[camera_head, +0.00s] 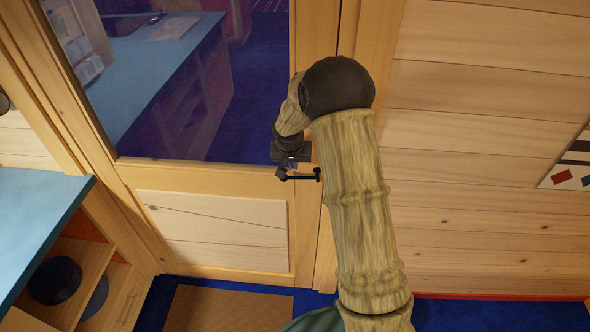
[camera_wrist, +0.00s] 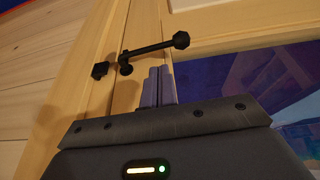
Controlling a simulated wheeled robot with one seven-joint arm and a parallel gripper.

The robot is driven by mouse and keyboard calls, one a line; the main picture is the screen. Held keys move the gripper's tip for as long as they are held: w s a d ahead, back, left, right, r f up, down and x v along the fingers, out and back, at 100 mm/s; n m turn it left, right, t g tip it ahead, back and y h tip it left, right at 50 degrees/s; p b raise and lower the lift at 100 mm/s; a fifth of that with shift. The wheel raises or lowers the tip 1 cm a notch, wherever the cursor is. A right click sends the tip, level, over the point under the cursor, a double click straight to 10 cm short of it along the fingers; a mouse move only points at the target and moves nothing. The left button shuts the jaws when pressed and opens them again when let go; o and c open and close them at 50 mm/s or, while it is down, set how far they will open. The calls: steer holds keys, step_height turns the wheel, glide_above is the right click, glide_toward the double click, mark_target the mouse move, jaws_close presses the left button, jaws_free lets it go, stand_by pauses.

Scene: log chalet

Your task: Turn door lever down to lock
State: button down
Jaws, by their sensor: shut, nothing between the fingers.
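The black door lever (camera_head: 300,177) sits on the wooden door's edge stile, below and right of the glass, and looks roughly level in the head view. In the wrist view the lever (camera_wrist: 155,48) slants up to the right, from its pivot near the door edge to a knobbed end. A small black block (camera_wrist: 99,70) sits left of the pivot. My gripper (camera_head: 289,164) is just above the lever in the head view. In the wrist view my gripper's (camera_wrist: 160,70) fingers are shut and empty, their tips close to the lever. Contact cannot be told.
The door's glass pane (camera_head: 190,80) shows a blue counter behind it. A blue-topped cabinet (camera_head: 40,215) with open shelves stands at the left. A log wall (camera_head: 480,130) lies to the right. A brown mat (camera_head: 225,308) lies on the blue floor before the door.

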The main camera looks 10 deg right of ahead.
mark_target(299, 178)
steer(key=x, duration=0.1)
steer(key=p+x, duration=0.1)
steer(key=x, duration=0.3)
steer(key=shift+s+f+p, duration=0.2)
steer(key=shift+f+p, duration=0.15)
steer(key=shift+p, duration=0.05)
